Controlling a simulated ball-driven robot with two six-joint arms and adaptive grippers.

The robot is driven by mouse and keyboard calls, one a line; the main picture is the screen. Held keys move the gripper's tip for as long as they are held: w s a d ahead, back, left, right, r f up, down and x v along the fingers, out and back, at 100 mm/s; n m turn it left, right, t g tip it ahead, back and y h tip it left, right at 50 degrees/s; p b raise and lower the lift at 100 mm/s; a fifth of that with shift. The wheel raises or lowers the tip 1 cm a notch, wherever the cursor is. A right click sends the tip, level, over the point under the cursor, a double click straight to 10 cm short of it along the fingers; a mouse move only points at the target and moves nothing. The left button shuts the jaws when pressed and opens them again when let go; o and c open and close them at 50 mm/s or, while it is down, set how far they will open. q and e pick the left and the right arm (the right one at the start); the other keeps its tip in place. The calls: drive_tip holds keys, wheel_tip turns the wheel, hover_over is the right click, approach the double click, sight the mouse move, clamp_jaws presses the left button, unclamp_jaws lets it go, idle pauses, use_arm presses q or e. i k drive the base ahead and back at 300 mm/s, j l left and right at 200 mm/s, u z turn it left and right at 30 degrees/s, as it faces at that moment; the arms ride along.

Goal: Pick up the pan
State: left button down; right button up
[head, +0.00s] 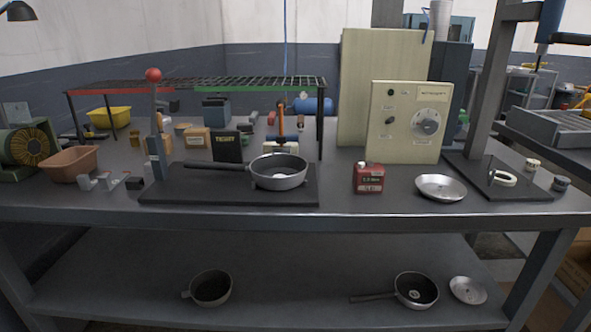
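A grey metal pan (290,183) sits upright on a flat black plate (165,196) on the workbench, left of the picture's middle. Its dark handle (215,166) points left. A small pale spot shows inside it; I cannot tell whether it is an object. A second, dark pan (431,301) rests on the lower shelf with its handle to the left. Neither of my grippers is in view.
A lever with a red knob (153,75) rises at the plate's left end. A wire rack (230,84) stands behind. A red box (369,179) and a metal dish (441,187) are to the right. The shelf (300,270) below holds a pot (212,289) and another dish (467,291).

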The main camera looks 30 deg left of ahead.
sight(278, 172)
drive_tip(key=u, duration=1.35)
